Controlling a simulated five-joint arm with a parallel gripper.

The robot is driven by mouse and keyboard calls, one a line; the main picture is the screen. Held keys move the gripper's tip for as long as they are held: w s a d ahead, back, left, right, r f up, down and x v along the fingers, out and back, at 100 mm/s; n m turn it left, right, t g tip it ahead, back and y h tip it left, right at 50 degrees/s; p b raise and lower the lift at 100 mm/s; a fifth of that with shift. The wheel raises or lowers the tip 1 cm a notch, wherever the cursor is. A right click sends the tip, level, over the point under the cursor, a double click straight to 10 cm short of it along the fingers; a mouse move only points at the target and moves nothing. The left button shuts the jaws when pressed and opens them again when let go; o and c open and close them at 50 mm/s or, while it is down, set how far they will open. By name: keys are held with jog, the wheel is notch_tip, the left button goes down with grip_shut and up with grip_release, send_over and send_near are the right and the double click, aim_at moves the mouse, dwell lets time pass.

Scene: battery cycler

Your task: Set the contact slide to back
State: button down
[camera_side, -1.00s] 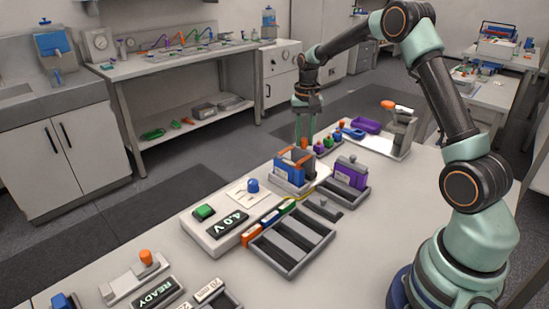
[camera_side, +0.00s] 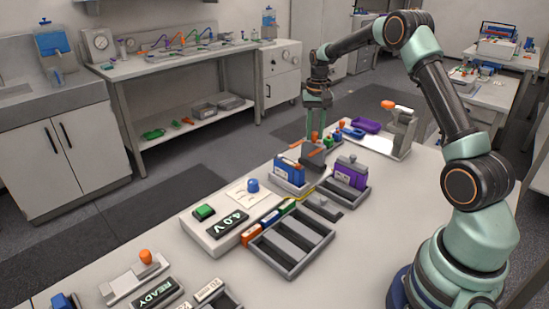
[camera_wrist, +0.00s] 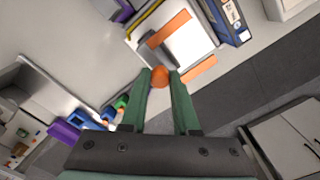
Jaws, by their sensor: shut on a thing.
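The contact slide is a dark grey block (camera_side: 313,160) behind and to the right of the blue cell (camera_side: 289,172), with a gap between them. In the wrist view it shows as a grey body (camera_wrist: 186,45) with a round orange knob (camera_wrist: 160,77). My gripper (camera_wrist: 160,75) has its green fingers closed on the knob. In the side view my gripper (camera_side: 317,138) stands over the slide, and its fingertips partly hide the knob. The blue cell also shows in the wrist view (camera_wrist: 234,20), standing beside the slide's white base (camera_wrist: 205,42).
A purple cell (camera_side: 350,172) stands in a grey tray to the right. Small coloured pieces and a purple bin (camera_side: 366,125) lie behind, near a stand with an orange handle (camera_side: 389,105). An empty slotted tray (camera_side: 290,241) and a 4.0 V display (camera_side: 227,223) are in front.

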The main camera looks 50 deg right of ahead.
jog(key=shift+d+r, duration=0.15)
jog(key=shift+d, duration=0.25)
jog(key=c, duration=0.7)
grip_release()
jog(key=shift+o, duration=0.2)
jog(key=shift+a, duration=0.1)
notch_tip(320, 180, up, 12)
